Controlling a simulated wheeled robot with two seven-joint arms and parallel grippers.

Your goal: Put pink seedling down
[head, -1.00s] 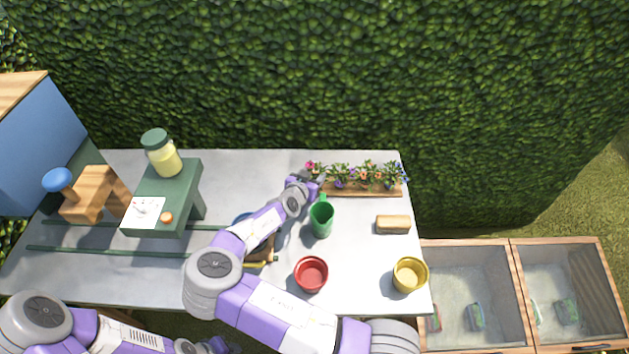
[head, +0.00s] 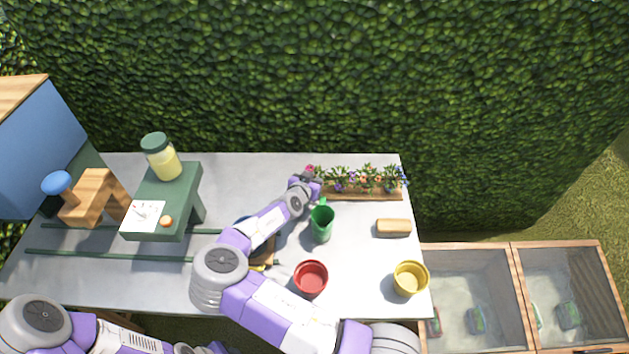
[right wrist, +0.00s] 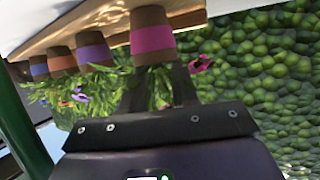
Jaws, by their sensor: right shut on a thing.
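The pink seedling shows pink blooms (head: 310,168) at the left end of the flower row in the head view. In the right wrist view its pot (right wrist: 152,36) is brown with a pink band. My right gripper (right wrist: 160,88) is shut on the pink seedling, its fingers just beside the pot. In the head view my right gripper (head: 313,185) is at the left end of the wooden planter tray (head: 362,195). Whether the pot touches the tray's base is hard to tell. My left arm is at the lower left; its gripper is out of view.
Other seedlings (head: 365,178) stand in a row in the tray. A green watering can (head: 321,224) stands close in front of my right gripper. A red pot (head: 311,279), a yellow pot (head: 410,279) and a tan block (head: 393,228) are on the table. A hedge (head: 300,80) rises behind.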

